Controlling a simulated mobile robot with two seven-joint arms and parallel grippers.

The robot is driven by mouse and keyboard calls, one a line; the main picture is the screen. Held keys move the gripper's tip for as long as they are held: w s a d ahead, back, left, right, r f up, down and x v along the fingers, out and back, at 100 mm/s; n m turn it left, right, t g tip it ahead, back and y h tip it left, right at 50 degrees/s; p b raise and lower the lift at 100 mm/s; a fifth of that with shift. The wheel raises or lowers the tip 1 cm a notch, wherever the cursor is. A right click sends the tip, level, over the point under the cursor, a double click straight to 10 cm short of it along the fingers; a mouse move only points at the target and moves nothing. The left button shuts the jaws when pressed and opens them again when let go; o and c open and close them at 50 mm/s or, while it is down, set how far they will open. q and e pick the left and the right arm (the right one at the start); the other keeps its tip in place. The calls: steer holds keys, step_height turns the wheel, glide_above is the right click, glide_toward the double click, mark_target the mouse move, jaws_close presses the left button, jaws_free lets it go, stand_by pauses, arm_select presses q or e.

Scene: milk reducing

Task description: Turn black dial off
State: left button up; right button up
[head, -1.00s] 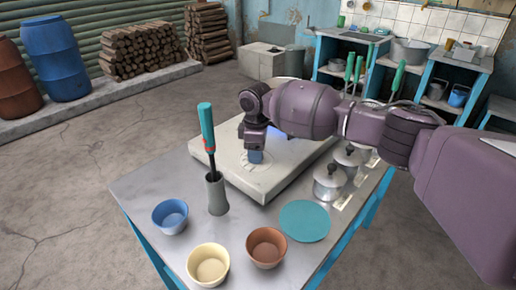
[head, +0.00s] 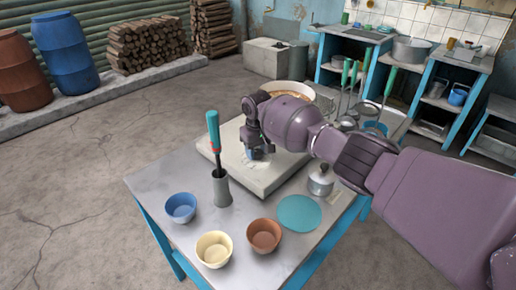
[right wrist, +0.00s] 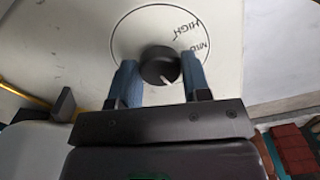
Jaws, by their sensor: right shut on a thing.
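The black dial (right wrist: 160,65) is on the pale stove face in the right wrist view. A black ring is drawn around it, with the words HIGH and MED at its upper right. The dial's white mark points down and slightly right. My right gripper (right wrist: 161,80) has its two blue fingers on either side of the dial, shut on it. In the head view, my right gripper (head: 251,154) reaches down to the front part of the pale stove block (head: 278,184); the dial is hidden there. My left gripper is in neither view.
A grey holder (head: 221,190) with a teal-handled utensil stands left of the stove. Blue (head: 181,208), cream (head: 214,250) and brown (head: 264,236) bowls sit in front. A teal disc (head: 299,213) and metal canister (head: 321,182) lie to the right. A large pot (head: 318,92) is behind my arm.

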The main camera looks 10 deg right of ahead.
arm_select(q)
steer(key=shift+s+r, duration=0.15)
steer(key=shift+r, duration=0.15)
arm_select(e)
steer(key=shift+m, duration=0.6)
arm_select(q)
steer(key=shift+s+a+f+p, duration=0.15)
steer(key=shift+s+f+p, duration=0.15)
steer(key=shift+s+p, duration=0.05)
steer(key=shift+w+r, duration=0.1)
arm_select(e)
steer(key=o, duration=0.6)
steer(key=shift+o, duration=1.4)
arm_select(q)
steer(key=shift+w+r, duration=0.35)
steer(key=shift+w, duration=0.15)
arm_select(e)
steer(key=shift+o, duration=0.2)
steer(key=shift+r, duration=0.15)
